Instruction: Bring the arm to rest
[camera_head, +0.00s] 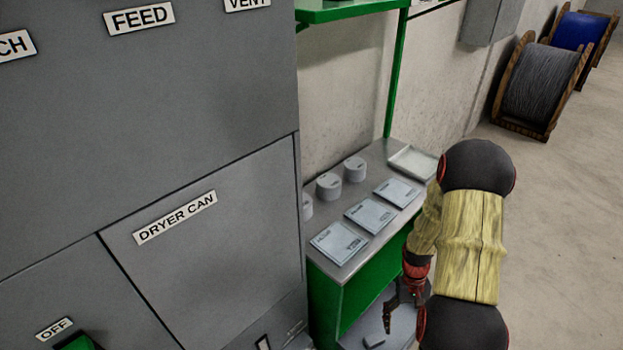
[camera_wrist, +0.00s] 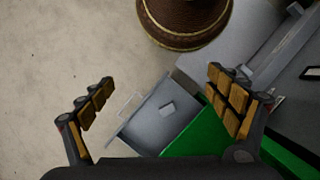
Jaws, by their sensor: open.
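My gripper (camera_head: 404,297) is at the lower right of the head view, in front of the green bench. It points downward with its fingers apart. In the wrist view my gripper (camera_wrist: 170,105) has its two padded fingers spread wide, with nothing between them. My arm is bent at the right of the head view, and part of the gripper is dark and small there.
A grey cabinet (camera_head: 150,120) labelled FEED and DRYER CAN fills the left. A bench top (camera_head: 330,262) holds flat labelled plates (camera_head: 370,215), round pots (camera_head: 329,186) and a pale tray (camera_head: 413,163). Cable reels (camera_head: 540,85) stand at the back right. The floor (camera_head: 560,230) on the right is clear.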

